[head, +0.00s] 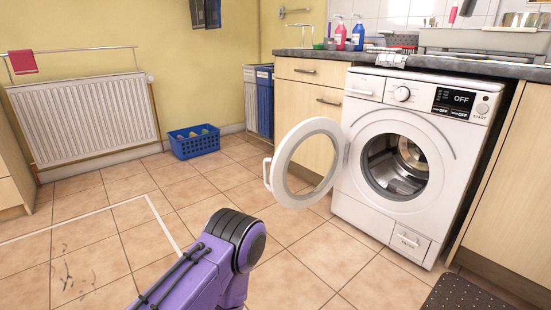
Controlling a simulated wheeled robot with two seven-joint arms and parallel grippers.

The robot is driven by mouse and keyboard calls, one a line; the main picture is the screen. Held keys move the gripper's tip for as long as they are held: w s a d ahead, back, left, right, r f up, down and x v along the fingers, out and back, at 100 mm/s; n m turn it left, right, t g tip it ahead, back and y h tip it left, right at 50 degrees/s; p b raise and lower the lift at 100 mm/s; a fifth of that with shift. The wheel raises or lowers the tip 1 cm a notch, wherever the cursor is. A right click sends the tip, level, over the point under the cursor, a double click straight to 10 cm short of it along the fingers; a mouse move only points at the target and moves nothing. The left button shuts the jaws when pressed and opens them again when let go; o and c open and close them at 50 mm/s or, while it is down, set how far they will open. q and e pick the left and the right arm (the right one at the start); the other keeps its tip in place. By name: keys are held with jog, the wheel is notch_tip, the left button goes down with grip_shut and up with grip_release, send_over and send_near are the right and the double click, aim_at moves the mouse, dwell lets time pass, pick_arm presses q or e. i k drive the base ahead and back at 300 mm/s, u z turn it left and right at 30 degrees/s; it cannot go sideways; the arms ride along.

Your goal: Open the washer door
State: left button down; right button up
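The white washer (398,208) stands under the counter at the right in the head view. Its round door (329,186) is swung open to the left on its hinge, and the drum opening (396,167) is exposed. A small handle (267,173) sticks out at the door's left edge. The display on the washer's panel reads OFF. A purple arm link of mine shows at the bottom centre, below and left of the door and apart from it. Neither of my grippers is in view.
A blue basket (194,143) sits on the tiled floor by the wall, near a white radiator (83,120). Wooden drawers (308,110) stand left of the washer. A dark mat (458,294) lies in front at the right. The floor left of the door is clear.

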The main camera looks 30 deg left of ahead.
aim_at(280, 162)
jog(key=z, duration=0.8)
jog(key=i, duration=1.1)
jog(key=u, duration=0.8)
jog(key=i, duration=0.55)
jog(key=u, duration=0.7)
